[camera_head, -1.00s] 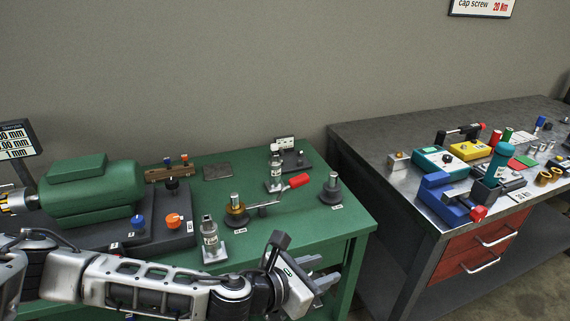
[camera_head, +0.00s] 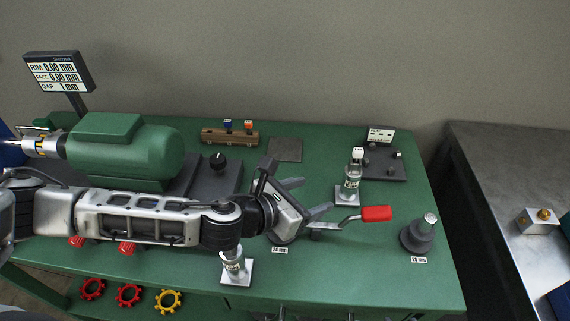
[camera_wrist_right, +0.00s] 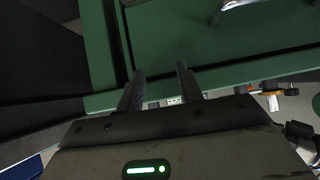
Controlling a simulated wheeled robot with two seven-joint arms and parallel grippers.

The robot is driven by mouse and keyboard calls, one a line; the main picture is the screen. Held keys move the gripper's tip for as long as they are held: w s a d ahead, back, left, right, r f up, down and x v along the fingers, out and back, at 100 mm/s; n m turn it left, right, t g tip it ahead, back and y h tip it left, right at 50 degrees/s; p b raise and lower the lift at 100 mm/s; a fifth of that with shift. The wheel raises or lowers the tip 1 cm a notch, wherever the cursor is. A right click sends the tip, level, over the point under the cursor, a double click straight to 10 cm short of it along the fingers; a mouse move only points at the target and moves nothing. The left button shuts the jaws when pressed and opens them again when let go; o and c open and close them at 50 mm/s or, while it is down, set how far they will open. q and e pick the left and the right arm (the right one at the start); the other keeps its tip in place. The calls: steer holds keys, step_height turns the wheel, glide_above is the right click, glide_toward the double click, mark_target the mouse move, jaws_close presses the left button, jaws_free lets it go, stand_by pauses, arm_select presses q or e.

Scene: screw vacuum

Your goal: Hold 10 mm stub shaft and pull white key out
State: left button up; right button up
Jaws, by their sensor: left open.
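My left gripper (camera_head: 317,195) is open over the green bench, beside a red-handled lever (camera_head: 376,213). It hides the brass-coloured hub seen earlier at that lever. A dark round base with a silver shaft (camera_head: 420,235) stands at the right, behind a small label. I cannot tell which piece is the 10 mm stub shaft, and I cannot make out the white key. My right gripper (camera_wrist_right: 160,70) is open and empty in its wrist view.
A green motor (camera_head: 125,150) stands at the left with a small display (camera_head: 58,72). A grey table (camera_head: 480,170) is at the right.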

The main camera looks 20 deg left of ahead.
mark_target(346, 181)
steer(key=s+d+g, duration=0.2)
steer(key=d+g, duration=0.1)
steer(key=d, duration=0.7)
steer(key=w+d+r+n+g+y, duration=0.2)
steer(key=w+d+r+y, duration=0.15)
steer(key=r, duration=0.45)
steer(key=w+a+r+n+g+y, duration=0.1)
steer(key=w+a+r, duration=0.2)
steer(key=w+a, duration=0.2)
steer(key=w+a+r+n+g+y, duration=0.1)
steer(key=w+a+r, duration=0.2)
steer(key=a, duration=0.4)
steer(key=w+a+r+n+y, duration=0.1)
steer(key=w+a+r+n, duration=0.1)
steer(key=w+a, duration=0.4)
steer(key=shift+w+a+r+g, duration=0.1)
steer(key=shift+w+r+g, duration=0.3)
steer(key=shift+r, duration=0.2)
arm_select(q)
steer(key=x, duration=1.5)
steer(key=shift+w, duration=0.3)
arm_select(e)
steer(key=w+a+r+n+h, duration=0.2)
steer(key=w+a+r+h, duration=0.2)
steer(key=r, duration=0.5)
steer(key=w+a, duration=0.2)
steer(key=w, duration=0.1)
steer(key=shift+w+a+r+n+t, duration=0.15)
steer(key=shift+a+r+n+t, duration=0.1)
steer(key=shift+n+t, duration=0.15)
